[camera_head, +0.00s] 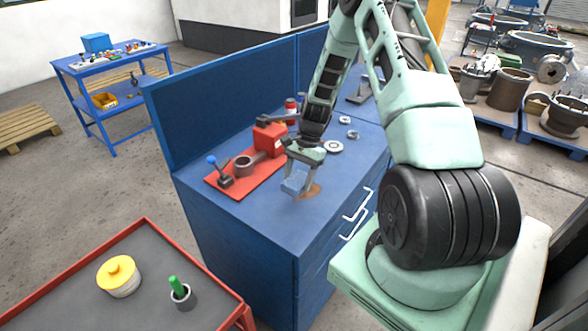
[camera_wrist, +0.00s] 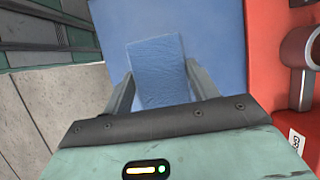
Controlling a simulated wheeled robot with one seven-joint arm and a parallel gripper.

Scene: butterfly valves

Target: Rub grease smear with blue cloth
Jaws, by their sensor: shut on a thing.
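The blue cloth (camera_head: 295,182) is between the fingers of my gripper (camera_head: 303,170), over the blue workbench top (camera_head: 255,219). In the wrist view the cloth (camera_wrist: 158,70) lies between the two fingers of my gripper (camera_wrist: 155,80), which are shut on it. The brown grease smear (camera_head: 312,191) shows on the bench top just to the right of the cloth. The cloth hides part of that area, and I cannot tell whether the cloth touches the smear. The smear is not visible in the wrist view.
A red mat (camera_head: 236,189) with a valve body and a blue-knobbed lever lies left of my gripper. A red vise (camera_head: 270,137) and metal rings (camera_head: 333,147) stand behind it. A red-rimmed cart (camera_head: 65,285) holds a yellow-lidded tin (camera_head: 118,274) and a cup with a green handle (camera_head: 182,294).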

